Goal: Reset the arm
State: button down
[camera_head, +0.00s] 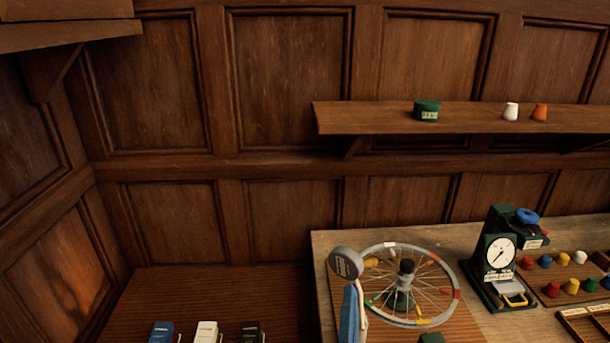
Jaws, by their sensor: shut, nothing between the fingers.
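My gripper is not in view, and I can make out no part of my arm for certain. A spoked wheel (455,292) with coloured marks on its rim lies on a brown board at the bench. A grey round head with a label (344,262) on a pale and blue upright stands at the wheel's left edge and overlaps it.
A dark green dial device (497,250) stands right of the wheel, beside several coloured knobs (572,287). Blue, white and black items (205,332) sit at the lower left edge. A wall shelf (375,118) holds a green tin (426,110) and white and orange cups.

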jog(key=a+r+n+t+y+b, duration=0.1)
jog(key=a+r+n+t+y, duration=0.2)
jog(key=r, duration=0.9)
jog(key=a+r+n+t+y+b, duration=0.1)
jog(key=a+r+n, duration=0.3)
jog(key=r, duration=0.9)
jog(key=s+a+r+n+t, duration=0.1)
jog(key=s+r+n+t, duration=0.2)
jog(key=s+r, duration=1.1)
notch_tip(320, 180, up, 2)
jog(key=n+b, duration=0.1)
jog(key=n, duration=0.2)
jog(key=shift+r, duration=0.25)
jog(key=shift+a, duration=0.1)
